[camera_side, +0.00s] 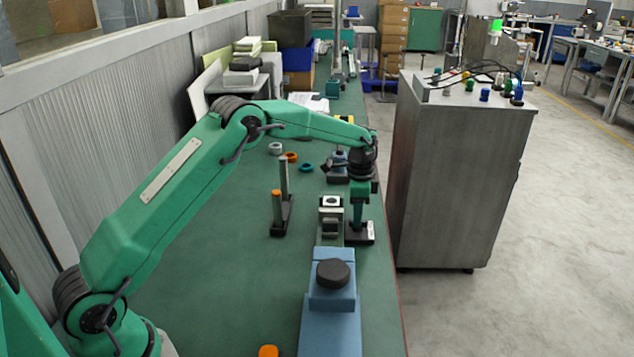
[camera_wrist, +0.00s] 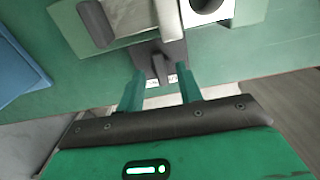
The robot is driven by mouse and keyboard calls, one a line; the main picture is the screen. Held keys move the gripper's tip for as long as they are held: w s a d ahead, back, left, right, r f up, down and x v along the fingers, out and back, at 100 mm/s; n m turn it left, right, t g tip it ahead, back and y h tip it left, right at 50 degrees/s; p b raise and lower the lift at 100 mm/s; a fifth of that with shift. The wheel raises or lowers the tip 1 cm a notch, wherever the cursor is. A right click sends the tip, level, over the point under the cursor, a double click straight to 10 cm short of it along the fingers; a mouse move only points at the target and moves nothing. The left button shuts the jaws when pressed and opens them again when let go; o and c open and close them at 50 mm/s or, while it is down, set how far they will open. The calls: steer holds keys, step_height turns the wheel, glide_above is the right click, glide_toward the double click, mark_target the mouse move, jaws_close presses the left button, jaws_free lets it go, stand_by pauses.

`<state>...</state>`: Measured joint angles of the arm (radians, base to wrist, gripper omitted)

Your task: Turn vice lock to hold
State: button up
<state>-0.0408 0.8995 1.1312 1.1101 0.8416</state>
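A small vice (camera_side: 331,215) with a metal block stands on the green bench, right of its middle in the side view. In the wrist view, its metal block (camera_wrist: 150,15) and a dark round-ended handle (camera_wrist: 95,22) show at the top. A dark lock piece (camera_wrist: 160,58) sticks out from the vice toward me. My gripper (camera_side: 358,218) points down just right of the vice. In the wrist view, my gripper (camera_wrist: 162,76) is open, its green fingers apart, with the end of the dark piece between or just beyond the tips. Contact cannot be told.
A blue block with a black knob (camera_side: 333,273) stands in front of the vice. Two posts on a dark base (camera_side: 282,215) stand to its left. Orange (camera_side: 290,157) and teal (camera_side: 306,167) rings lie behind. A grey cabinet (camera_side: 460,170) stands beyond the bench's right edge.

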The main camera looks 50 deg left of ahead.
step_height(320, 180, up, 6)
steer(key=shift+f, duration=0.1)
steer(key=shift+r, duration=0.25)
stand_by(0.4)
steer(key=s+d+r+n+t, duration=0.2)
steer(key=s+r+n+t, duration=0.15)
steer(key=s+r, duration=1.3)
steer(key=s+f+n+t, duration=0.2)
steer(key=s+n, duration=0.3)
steer(key=s, duration=1.6)
steer(key=shift+s+d+f+n, duration=0.15)
steer(key=shift+d+f+n, duration=0.15)
steer(key=shift+f, duration=0.3)
